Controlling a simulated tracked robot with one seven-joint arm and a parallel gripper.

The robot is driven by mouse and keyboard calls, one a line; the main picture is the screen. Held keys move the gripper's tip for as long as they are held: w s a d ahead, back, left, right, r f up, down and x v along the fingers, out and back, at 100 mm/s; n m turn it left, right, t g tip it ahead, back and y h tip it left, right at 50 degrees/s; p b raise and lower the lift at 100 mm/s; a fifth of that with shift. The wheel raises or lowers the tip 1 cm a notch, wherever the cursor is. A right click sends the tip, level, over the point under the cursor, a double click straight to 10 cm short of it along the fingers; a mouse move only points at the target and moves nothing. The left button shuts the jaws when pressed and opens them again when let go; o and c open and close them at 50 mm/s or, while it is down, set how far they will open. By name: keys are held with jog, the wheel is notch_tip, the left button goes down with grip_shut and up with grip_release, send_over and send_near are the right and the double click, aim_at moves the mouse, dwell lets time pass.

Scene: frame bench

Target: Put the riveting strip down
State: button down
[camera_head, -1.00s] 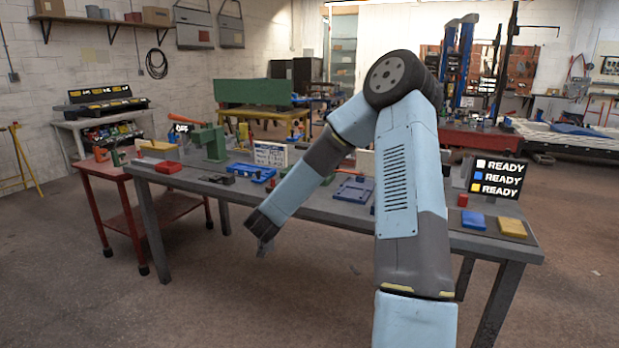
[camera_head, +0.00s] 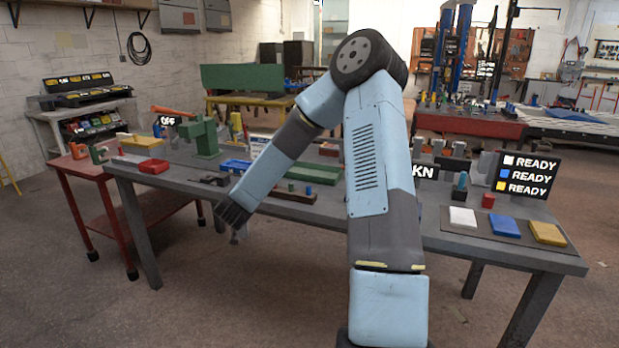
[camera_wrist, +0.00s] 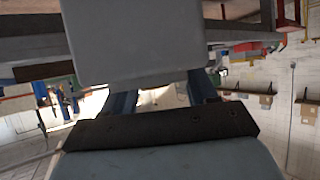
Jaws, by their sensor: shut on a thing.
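My gripper (camera_head: 238,228) hangs in front of the near edge of the grey bench (camera_head: 425,222), left of the middle in the head view. It points down and is small there. In the wrist view a broad, plain grey piece, which I take to be the riveting strip (camera_wrist: 133,45), sits between my two blue fingers, with the dark bar of my gripper below it. The gripper is shut on this piece. In the head view only a small grey bit shows under the gripper, so the strip's full shape cannot be told.
White (camera_head: 462,217), blue (camera_head: 503,226) and yellow (camera_head: 548,233) blocks sit on a mat at right, before a READY screen (camera_head: 526,174).

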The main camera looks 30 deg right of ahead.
jog(key=shift+d, duration=0.8)
jog(key=shift+f, duration=0.2)
jog(key=shift+a+f, duration=0.25)
jog(key=shift+f, duration=0.65)
jog(key=shift+a+f, duration=0.25)
jog(key=shift+f, duration=0.6)
